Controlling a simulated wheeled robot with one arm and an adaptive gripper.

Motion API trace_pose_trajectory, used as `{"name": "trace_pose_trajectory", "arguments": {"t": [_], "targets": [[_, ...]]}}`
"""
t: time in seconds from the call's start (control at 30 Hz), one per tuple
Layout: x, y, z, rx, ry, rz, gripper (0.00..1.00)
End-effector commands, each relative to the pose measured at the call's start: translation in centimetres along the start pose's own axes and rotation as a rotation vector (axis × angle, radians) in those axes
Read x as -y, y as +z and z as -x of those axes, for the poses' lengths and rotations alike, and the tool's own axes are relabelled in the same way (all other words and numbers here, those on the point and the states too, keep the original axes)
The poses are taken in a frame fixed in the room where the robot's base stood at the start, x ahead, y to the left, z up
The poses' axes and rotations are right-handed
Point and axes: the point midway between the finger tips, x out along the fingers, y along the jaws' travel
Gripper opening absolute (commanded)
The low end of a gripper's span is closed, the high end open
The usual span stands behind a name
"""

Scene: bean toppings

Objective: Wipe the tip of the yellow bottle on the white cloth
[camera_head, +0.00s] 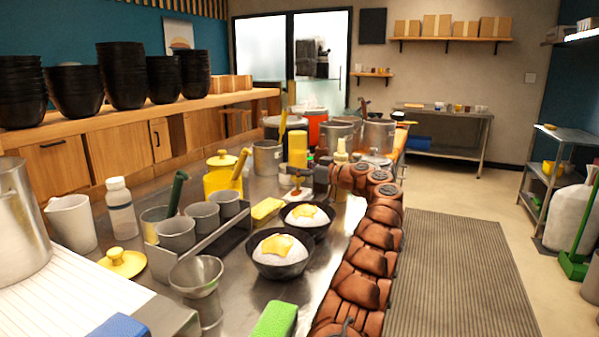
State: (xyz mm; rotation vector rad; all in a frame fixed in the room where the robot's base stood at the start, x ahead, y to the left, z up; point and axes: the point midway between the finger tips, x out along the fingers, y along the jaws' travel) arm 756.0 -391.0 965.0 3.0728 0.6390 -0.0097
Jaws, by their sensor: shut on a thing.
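A yellow bottle (298,149) stands out upright near the middle of the steel counter, behind the two black bowls. My gripper (318,176) is small and dark at the end of my brown segmented arm. It appears shut on the yellow bottle's lower part, though its fingers are hard to make out. The bottle's tip is not clear in this view. A white cloth with faint lines (62,282) lies flat at the counter's near left, well away from the gripper.
Two black bowls with white and yellow food (282,270) (320,228) sit beside my arm. Left of them are a metal rack of cups (205,250), a yellow lidded pot (222,178) and a clear bottle (121,212). A green sponge (274,320) lies in front. Pots crowd the back.

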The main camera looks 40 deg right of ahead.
Motion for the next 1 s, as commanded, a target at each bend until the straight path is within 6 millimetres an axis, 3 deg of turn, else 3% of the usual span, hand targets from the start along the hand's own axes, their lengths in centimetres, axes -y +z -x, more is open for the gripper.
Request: {"name": "trace_pose_trajectory", "arguments": {"t": [1.0], "targets": [[2.2, 0.3, 0.1, -0.001, -0.004, -0.001, 0.49]]}}
